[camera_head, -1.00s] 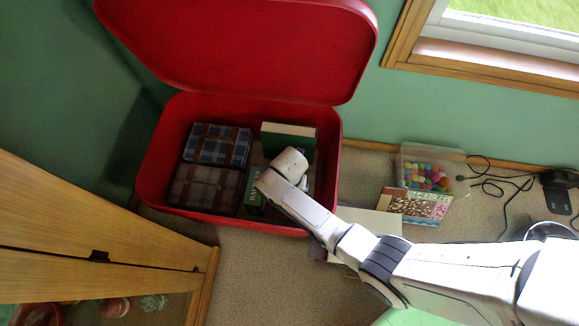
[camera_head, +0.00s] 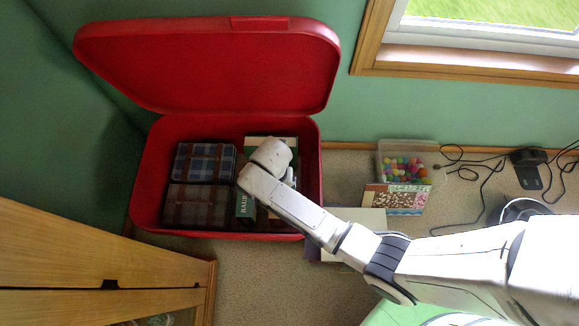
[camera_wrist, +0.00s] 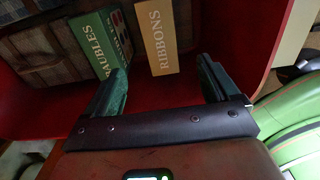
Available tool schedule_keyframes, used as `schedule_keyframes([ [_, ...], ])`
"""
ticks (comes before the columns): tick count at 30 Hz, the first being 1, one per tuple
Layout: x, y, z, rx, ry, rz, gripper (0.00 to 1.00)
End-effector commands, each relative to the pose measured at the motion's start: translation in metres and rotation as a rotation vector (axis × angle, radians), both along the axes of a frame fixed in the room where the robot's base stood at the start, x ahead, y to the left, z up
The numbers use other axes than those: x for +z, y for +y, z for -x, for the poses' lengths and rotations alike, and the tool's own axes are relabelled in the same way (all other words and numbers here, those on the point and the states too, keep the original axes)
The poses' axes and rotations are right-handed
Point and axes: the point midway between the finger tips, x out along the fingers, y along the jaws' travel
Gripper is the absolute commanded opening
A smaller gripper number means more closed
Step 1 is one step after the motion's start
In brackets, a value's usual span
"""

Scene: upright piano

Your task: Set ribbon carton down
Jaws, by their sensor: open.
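The ribbon carton (camera_wrist: 157,37), tan and lettered RIBBONS, is in the red chest in the wrist view. Its near end lies just beyond the gap between my fingertips. My gripper (camera_wrist: 160,78) is open, with green-padded fingers apart and nothing seen clamped between them. In the head view my gripper (camera_head: 280,182) is over the right half of the chest (camera_head: 142,185), and my wrist hides most of what lies under it; I cannot make out the carton there. A green box lettered BAUBLES (camera_wrist: 95,42) is beside the carton, also visible in the head view (camera_head: 244,206).
Two plaid cases, one blue (camera_head: 205,162) and one brown (camera_head: 193,207), fill the chest's left side. The red lid (camera_head: 210,70) stands open behind. A clear bin of colored balls (camera_head: 407,160), a patterned box (camera_head: 396,199) and cables lie on the floor at right.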

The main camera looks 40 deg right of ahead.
Motion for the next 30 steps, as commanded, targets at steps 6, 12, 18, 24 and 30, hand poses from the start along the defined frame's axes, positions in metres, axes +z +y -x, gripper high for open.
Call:
schedule_keyframes([
  [6, 0.001, -0.001, 0.002, -0.021, 0.000, 0.000, 0.88],
  [12, 0.015, -0.016, 0.022, -0.326, -0.012, -0.003, 0.88],
  [18, 0.046, -0.038, 0.059, -0.873, -0.032, -0.016, 0.88],
  [24, 0.081, -0.057, 0.100, -1.430, -0.048, -0.036, 0.88],
  [30, 0.120, -0.072, 0.141, -1.958, -0.060, -0.066, 0.88],
])
